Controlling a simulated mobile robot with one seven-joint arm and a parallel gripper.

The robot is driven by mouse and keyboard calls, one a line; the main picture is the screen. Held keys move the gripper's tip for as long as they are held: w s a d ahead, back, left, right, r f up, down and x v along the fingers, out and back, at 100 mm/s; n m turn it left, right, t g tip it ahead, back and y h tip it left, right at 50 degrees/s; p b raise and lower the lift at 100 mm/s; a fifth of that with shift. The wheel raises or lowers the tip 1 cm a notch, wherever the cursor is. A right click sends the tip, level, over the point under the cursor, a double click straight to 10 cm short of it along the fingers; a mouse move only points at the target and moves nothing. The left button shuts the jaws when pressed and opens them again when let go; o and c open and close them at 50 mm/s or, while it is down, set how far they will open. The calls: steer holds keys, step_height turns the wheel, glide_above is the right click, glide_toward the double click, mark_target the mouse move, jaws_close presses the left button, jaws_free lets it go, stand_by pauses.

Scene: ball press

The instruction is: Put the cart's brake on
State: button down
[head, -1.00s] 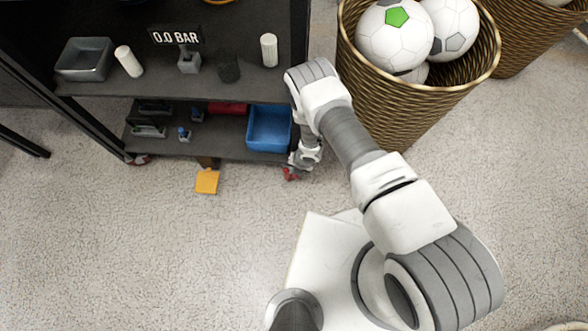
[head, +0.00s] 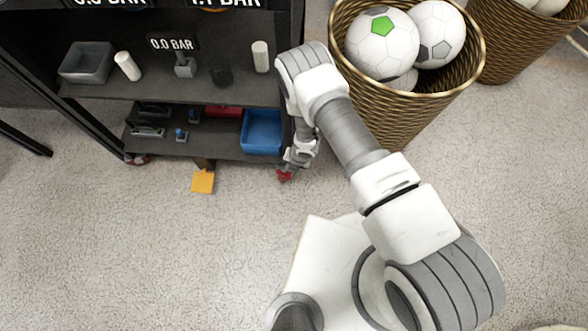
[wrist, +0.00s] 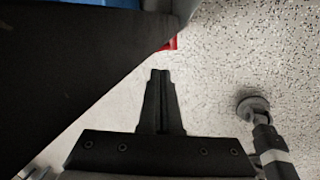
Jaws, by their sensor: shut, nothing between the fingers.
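The cart (head: 232,151) is a dark shelf unit on small red-marked casters. A yellow pedal (head: 203,182) juts out from under the front of its bottom shelf; I cannot tell whether it is up or pressed down. A red caster part (head: 285,175) shows at the cart's front right corner, right of the pedal. My gripper (wrist: 160,73) is shut and empty, fingers together. It is low beside that front right corner, with a red part (wrist: 170,44) just beyond the fingertips. In the head view my wrist hides most of the gripper. The pedal is not visible in the wrist view.
A blue bin (head: 262,132) sits at the right of the bottom shelf. A wicker basket of balls (head: 400,105) stands close to the right of the cart and my arm. The speckled floor in front of the pedal is clear.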

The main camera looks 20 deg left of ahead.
steer(key=r, duration=0.3)
steer(key=a+r+p, duration=0.1)
steer(key=shift+s+r, duration=0.2)
steer(key=shift+s, duration=0.1)
